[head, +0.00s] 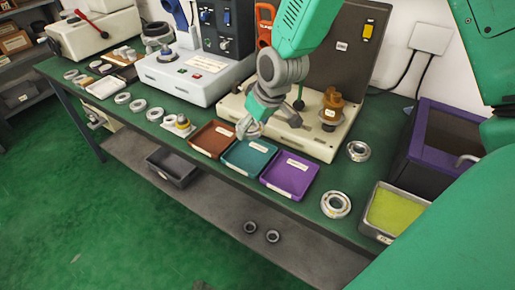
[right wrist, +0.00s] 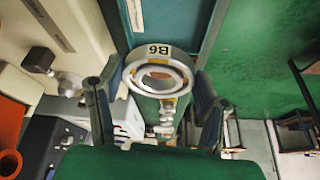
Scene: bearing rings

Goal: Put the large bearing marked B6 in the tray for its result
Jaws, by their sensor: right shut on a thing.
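The large bearing, a silver ring with a white tag reading B6 (right wrist: 158,50), is between the two fingers of my right gripper (right wrist: 155,105). In the head view, my right gripper (head: 247,128) is shut on it and holds it over the back left part of the teal tray (head: 238,167). The teal tray stands between the brown tray (head: 203,150) and the purple tray (head: 300,188). Each tray has a white label too small to read. In the right wrist view, a teal surface (right wrist: 185,25) lies behind the bearing. My left gripper is not in view.
A beige machine (head: 318,148) with a dark panel stands behind the trays. Loose bearings (head: 336,204) (head: 358,151) lie to the right, near a bin with yellow-green contents (head: 381,236) and a purple-edged box (head: 428,158). A grey bin (head: 172,167) sits on the lower shelf.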

